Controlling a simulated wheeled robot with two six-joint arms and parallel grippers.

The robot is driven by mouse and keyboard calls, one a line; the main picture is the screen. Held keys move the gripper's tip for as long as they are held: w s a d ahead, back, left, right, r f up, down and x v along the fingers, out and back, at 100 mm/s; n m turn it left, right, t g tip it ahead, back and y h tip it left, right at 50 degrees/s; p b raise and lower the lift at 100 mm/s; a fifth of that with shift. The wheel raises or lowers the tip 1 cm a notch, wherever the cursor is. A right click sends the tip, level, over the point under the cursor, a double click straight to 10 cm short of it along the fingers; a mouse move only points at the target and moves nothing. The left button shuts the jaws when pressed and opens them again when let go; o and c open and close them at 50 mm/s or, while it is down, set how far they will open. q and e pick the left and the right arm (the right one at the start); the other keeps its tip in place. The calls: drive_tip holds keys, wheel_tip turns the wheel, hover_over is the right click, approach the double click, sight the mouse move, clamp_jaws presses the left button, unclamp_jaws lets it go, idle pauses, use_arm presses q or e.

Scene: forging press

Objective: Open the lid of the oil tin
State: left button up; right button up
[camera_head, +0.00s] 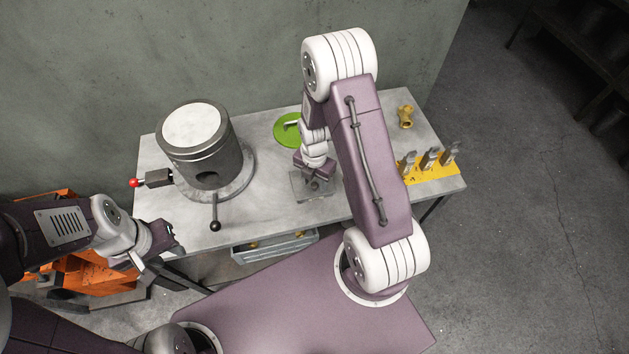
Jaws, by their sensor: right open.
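A small grey box-like tin (300,190), which looks like the oil tin, sits near the front edge of the table, right of the press. My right gripper (318,183) is open and points down right at it. The gripper and wrist cover part of its top. I cannot tell whether the fingers touch the lid or whether the lid is raised. My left gripper (172,240) is at the front left of the table, away from the tin; whether its jaws are open is not clear.
A round dark press (200,160) with a white top and levers stands on the table's left. A green disc (286,130) lies behind my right wrist. A brass fitting (405,116) and a yellow strip (433,172) with upright metal pieces are on the right. An open drawer (275,248) is below.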

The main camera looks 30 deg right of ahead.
clamp_jaws()
drive_tip(key=shift+w, duration=0.1)
idle(1.2)
